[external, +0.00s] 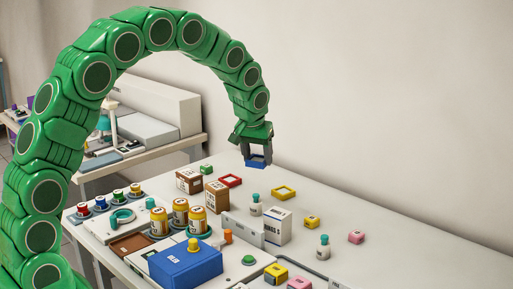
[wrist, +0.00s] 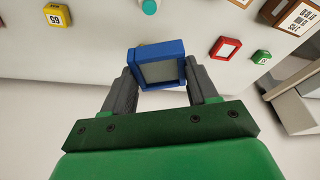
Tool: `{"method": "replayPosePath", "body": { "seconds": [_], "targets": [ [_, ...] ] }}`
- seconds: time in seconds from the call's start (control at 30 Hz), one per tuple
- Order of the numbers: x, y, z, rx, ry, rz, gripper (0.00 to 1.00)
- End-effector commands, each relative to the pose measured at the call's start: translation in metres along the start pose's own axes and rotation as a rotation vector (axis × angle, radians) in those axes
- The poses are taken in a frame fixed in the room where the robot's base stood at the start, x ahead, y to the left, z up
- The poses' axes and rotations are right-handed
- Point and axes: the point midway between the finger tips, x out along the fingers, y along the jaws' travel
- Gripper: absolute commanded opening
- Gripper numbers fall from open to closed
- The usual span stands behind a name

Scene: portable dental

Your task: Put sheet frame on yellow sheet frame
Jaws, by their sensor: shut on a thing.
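My gripper (external: 257,148) is shut on a blue sheet frame (external: 258,162) and holds it in the air above the back part of the table. In the wrist view the blue frame (wrist: 157,48) sits tilted between the two grey fingers. The yellow sheet frame (external: 284,192) lies flat and empty on the table, below and to the right of my gripper in the external view. In the wrist view it is mostly hidden behind the blue frame. A red frame (external: 230,180) lies flat to its left; it also shows in the wrist view (wrist: 225,48).
A white box (external: 278,227), a teal-capped bottle (external: 256,205) and a yellow cube (external: 311,222) stand near the yellow frame. Brown boxes (external: 189,181) and a green cube (external: 206,169) are at the left. The table's right part is mostly clear.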

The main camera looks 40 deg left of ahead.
Motion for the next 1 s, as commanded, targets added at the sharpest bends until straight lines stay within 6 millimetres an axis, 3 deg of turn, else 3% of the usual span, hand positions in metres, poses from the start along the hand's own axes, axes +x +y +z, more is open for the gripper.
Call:
{"method": "replayPosePath", "body": {
  "seconds": [0.63,1.0],
  "targets": [
    [0.050,0.023,-0.054,0.000,0.000,0.001,0.30],
    [0.094,0.033,-0.069,0.001,-0.002,0.000,0.30]
  ]
}}
